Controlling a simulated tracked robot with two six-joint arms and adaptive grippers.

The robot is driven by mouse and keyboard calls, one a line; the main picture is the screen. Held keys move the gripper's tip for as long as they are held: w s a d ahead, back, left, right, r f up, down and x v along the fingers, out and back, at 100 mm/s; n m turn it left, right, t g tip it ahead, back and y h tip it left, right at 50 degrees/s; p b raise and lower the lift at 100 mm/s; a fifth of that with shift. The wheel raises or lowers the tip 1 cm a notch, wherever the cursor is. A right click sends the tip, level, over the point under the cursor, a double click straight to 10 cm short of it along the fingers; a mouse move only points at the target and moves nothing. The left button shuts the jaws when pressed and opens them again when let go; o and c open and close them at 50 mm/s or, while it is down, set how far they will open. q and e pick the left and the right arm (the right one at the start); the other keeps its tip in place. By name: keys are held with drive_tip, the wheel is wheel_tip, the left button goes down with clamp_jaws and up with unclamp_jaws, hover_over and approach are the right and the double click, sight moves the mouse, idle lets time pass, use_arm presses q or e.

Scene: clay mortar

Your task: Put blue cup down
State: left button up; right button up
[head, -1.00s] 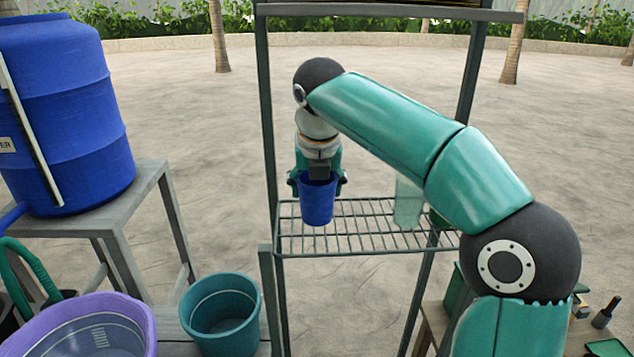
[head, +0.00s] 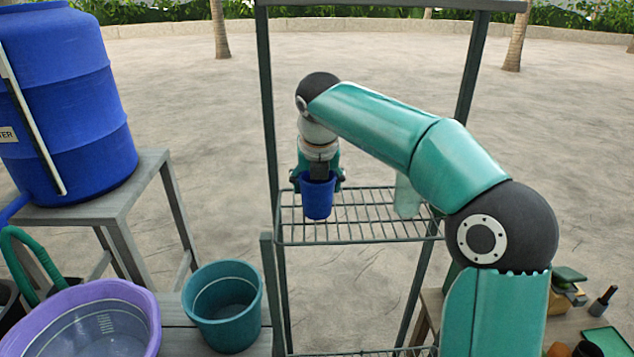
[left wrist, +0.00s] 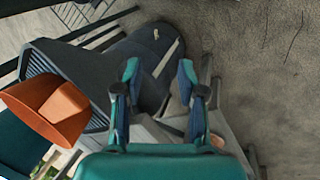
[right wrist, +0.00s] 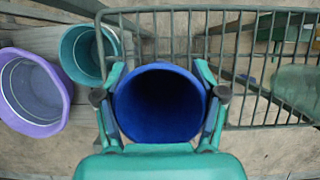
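The blue cup (head: 318,199) is upright, between the fingers of my right gripper (head: 318,176), at the left part of the wire shelf (head: 372,232). In the right wrist view, my right gripper (right wrist: 160,95) has its fingers against both sides of the blue cup (right wrist: 158,105), whose open mouth faces the camera. Whether the cup's base touches the shelf bars I cannot tell. My left gripper (left wrist: 158,80) shows only in the left wrist view; its fingers are apart with nothing between them.
A pale translucent cup (head: 407,197) stands on the shelf to the right. A teal bucket (head: 222,310) and purple basin (head: 80,325) are at lower left, below a blue barrel (head: 65,110). An orange pot (left wrist: 60,112) is beside my left gripper. The shelf's middle looks clear.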

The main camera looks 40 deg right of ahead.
drive_tip(key=o, duration=0.3)
drive_tip(key=shift+o, duration=0.2)
drive_tip(key=shift+r, duration=0.15)
drive_tip(key=p+v, duration=0.1)
drive_tip(key=v, duration=1)
drive_tip(key=shift+r+p, duration=0.3)
drive_tip(key=shift+s+a+r, duration=0.1)
drive_tip(key=shift+a+r, duration=0.05)
drive_tip(key=shift+r, duration=0.05)
drive_tip(key=shift+s+f, duration=0.1)
